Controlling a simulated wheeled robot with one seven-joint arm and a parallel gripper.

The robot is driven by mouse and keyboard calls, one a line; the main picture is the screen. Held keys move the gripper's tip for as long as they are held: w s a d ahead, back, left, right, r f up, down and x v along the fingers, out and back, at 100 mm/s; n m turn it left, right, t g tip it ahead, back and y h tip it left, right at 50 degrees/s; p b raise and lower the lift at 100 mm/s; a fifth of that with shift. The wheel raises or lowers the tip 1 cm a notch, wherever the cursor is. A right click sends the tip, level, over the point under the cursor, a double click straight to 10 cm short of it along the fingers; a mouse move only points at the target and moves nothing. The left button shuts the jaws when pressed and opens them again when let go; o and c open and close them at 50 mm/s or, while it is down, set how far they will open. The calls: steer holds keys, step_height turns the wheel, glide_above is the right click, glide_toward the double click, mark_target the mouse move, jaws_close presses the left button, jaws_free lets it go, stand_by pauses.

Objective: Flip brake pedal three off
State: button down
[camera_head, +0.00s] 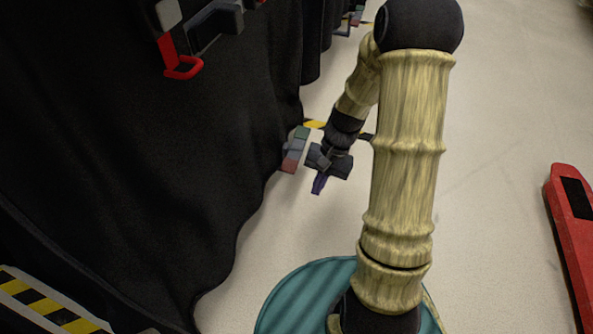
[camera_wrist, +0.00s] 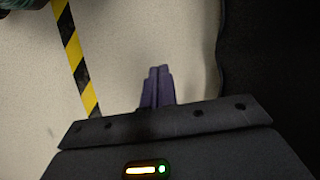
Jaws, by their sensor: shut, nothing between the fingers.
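A small pedal (camera_head: 295,149) with a green end, a grey middle and a red end sticks out from under the black cover, low near the floor. A similar pedal (camera_head: 356,15) shows small at the far end of the row. I cannot tell by any marking which is number three. My gripper (camera_head: 319,184) is just right of the nearer pedal, apart from it, with its purple fingers pointing down. In the wrist view the gripper (camera_wrist: 158,86) is shut and empty over bare floor. No pedal shows there.
A black cover (camera_head: 130,150) hangs along the left; its edge fills the wrist view's right (camera_wrist: 270,60). A red handle (camera_head: 182,67) sticks out at upper left. Yellow-black tape (camera_wrist: 76,55) marks the floor. A red object (camera_head: 573,235) lies at right. Pale floor between is clear.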

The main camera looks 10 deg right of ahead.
mark_target(296, 149)
steer(key=w+d+f+m+t+y+p, duration=0.1)
steer(key=w+d+f+m+t+y, duration=0.2)
steer(key=w+f+m+t+y, duration=0.2)
steer(key=w+d+f+m+t+y+p, duration=0.2)
steer(key=w+d+f+m+t+y, duration=0.1)
steer(key=w+f+m+t+y, duration=0.2)
step_height(296, 149, down, 6)
steer(key=m+t+y, duration=0.2)
steer(key=m+y, duration=0.2)
steer(key=m, duration=0.2)
steer(key=shift+r+t, duration=0.2)
steer(key=shift+t, duration=0.1)
steer(key=shift+w, duration=0.1)
steer(key=p+x, duration=0.2)
steer(key=x, duration=0.8)
steer(key=shift+d+r+p, duration=0.2)
steer(key=shift+d+p, duration=0.1)
steer(key=shift+p, duration=0.15)
